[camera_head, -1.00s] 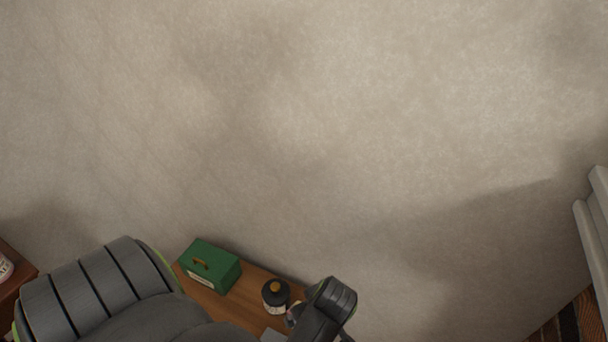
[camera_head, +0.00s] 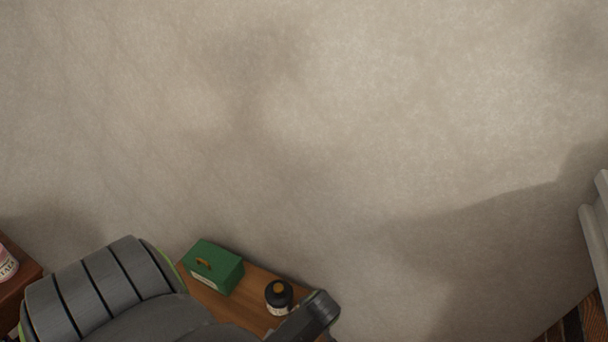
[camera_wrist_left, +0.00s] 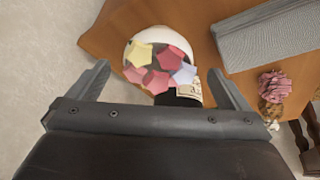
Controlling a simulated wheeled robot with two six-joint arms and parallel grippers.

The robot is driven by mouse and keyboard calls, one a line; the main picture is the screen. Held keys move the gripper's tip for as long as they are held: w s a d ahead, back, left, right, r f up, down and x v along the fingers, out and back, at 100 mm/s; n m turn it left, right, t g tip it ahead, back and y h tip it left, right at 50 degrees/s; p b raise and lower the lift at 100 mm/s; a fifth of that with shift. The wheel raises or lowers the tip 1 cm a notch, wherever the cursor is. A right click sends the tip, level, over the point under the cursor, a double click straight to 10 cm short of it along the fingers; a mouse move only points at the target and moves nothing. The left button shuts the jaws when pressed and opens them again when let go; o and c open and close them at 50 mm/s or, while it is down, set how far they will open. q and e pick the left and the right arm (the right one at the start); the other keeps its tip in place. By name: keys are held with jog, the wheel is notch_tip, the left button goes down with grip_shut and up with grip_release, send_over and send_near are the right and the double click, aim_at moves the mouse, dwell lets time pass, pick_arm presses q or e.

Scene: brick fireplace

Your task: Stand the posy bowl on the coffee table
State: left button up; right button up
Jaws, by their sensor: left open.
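The posy bowl (camera_wrist_left: 133,52), a round white bowl filled with yellow, pink, red and pale blue flowers, shows in the left wrist view on a wooden surface (camera_wrist_left: 112,35). My left gripper (camera_wrist_left: 159,69) is open and empty, with one finger to either side of the bowl in the picture; how far the bowl is from the fingers I cannot tell. In the head view my left arm comes in at the bottom left, and the bowl and fingertips do not show. Which surface is the coffee table I cannot tell. My right gripper is out of view.
A green box (camera_head: 212,267) and a dark bottle (camera_head: 279,296) stand on a wooden top (camera_head: 248,290) against the wall. The bottle's label (camera_wrist_left: 189,90) shows close to the bowl. A grey ribbed object (camera_wrist_left: 265,38) and a pink item (camera_wrist_left: 274,84) lie to the right.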

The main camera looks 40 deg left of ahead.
pick_arm(q)
jog(key=shift+x, duration=1.8)
jog(key=shift+w, duration=0.1)
jog(key=c, duration=1.1)
jog(key=shift+c, duration=0.9)
jog(key=shift+r, duration=0.15)
